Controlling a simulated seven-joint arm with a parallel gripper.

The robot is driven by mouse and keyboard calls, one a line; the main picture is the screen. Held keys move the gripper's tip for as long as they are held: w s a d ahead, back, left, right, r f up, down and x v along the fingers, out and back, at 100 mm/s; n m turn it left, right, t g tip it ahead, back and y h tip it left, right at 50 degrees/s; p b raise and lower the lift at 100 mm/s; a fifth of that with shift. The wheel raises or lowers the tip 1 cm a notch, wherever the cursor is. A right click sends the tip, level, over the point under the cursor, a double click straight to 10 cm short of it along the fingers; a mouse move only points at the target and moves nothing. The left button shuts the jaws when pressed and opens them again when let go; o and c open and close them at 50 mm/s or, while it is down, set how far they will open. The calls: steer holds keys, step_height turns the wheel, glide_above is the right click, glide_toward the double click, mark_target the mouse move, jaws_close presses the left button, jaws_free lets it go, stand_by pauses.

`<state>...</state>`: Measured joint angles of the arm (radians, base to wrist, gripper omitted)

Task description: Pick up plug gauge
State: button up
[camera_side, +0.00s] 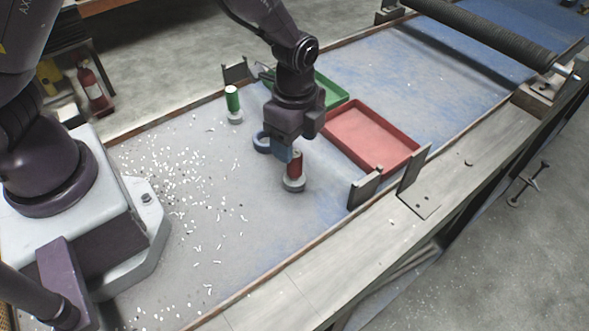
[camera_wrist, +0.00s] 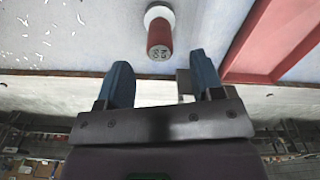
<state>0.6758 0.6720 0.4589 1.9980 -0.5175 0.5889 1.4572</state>
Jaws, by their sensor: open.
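A plug gauge with a red handle (camera_side: 295,163) stands upright on its pale round base on the bench. A second one with a green handle (camera_side: 233,98) stands farther back to the left. My gripper (camera_side: 280,152) is just above and beside the red gauge in the side view and partly hides its top. In the wrist view my gripper (camera_wrist: 162,68) has its two blue fingers wide apart with nothing between them. The red gauge (camera_wrist: 159,34) shows ahead of the gap, roughly centred, with markings on its end face. I cannot tell whether a finger touches it.
A red tray (camera_side: 415,152) lies to the right of my gripper, with a green tray (camera_side: 330,90) behind it. Grey metal brackets (camera_side: 365,187) stand at the bench's front edge. White chips litter the left side.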

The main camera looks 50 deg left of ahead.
mark_target(295, 166)
step_height(295, 166, down, 7)
steer(key=shift+f, duration=0.15)
steer(key=c, duration=1.1)
